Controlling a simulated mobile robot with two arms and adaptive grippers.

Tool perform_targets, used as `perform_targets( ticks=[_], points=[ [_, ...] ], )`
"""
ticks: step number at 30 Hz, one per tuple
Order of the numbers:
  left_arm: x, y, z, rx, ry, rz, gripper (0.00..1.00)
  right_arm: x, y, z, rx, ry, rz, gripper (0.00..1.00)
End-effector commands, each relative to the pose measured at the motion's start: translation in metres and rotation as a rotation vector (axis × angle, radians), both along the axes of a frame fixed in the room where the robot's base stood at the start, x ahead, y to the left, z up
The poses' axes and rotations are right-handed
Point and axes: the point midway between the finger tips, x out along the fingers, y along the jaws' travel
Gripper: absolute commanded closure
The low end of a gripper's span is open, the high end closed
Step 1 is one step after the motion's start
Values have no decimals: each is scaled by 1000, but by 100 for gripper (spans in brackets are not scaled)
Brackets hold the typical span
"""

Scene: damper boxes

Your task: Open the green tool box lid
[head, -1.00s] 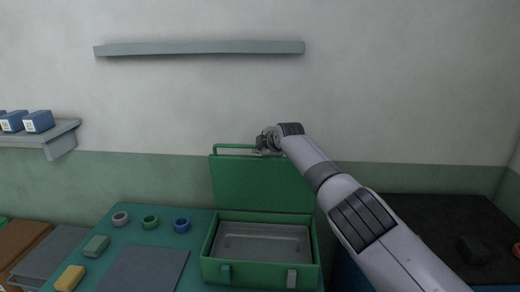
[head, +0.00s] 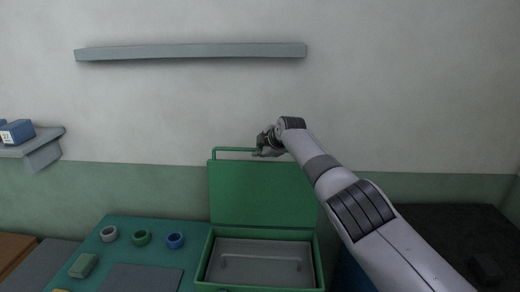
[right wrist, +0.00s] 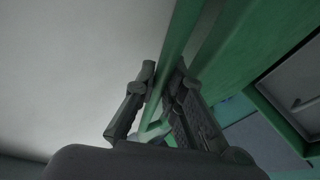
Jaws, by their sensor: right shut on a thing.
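The green tool box (head: 203,270) stands on the teal work surface. Its lid (head: 250,195) is up, standing about upright at the back, with the handle bar (head: 232,149) along its top edge. A grey tray (head: 262,265) shows inside the box. My right gripper (head: 264,150) is at the top of the lid. In the right wrist view its fingers (right wrist: 158,110) are closed around the green handle bar (right wrist: 178,50). The lid panel (right wrist: 235,45) runs beside them. My left gripper is not in view.
Grey, green and blue rings (head: 175,241) and a green block (head: 83,265) lie left of the box. A wall shelf (head: 190,51) is above. A side shelf (head: 40,145) holds blue boxes (head: 17,132). A black surface (head: 440,235) lies right, with a dark block (head: 487,268).

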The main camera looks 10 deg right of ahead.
Motion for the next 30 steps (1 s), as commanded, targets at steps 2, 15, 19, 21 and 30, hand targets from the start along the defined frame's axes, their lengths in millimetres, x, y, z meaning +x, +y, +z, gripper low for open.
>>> perform_targets(
  ticks=[2, 15, 19, 21, 30],
  points=[
    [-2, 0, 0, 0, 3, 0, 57, -1, 1, -2, 3, 7, -1, 100],
    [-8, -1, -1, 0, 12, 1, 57, -1, 1, -3, 2, 8, 0, 82],
    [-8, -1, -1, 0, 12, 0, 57, -1, 1, -2, 2, 6, 0, 80],
    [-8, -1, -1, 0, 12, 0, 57, -1, 1, -2, 1, 5, 0, 80],
    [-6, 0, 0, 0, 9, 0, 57, -2, -1, 1, 4, 2, 0, 80]
  ],
)
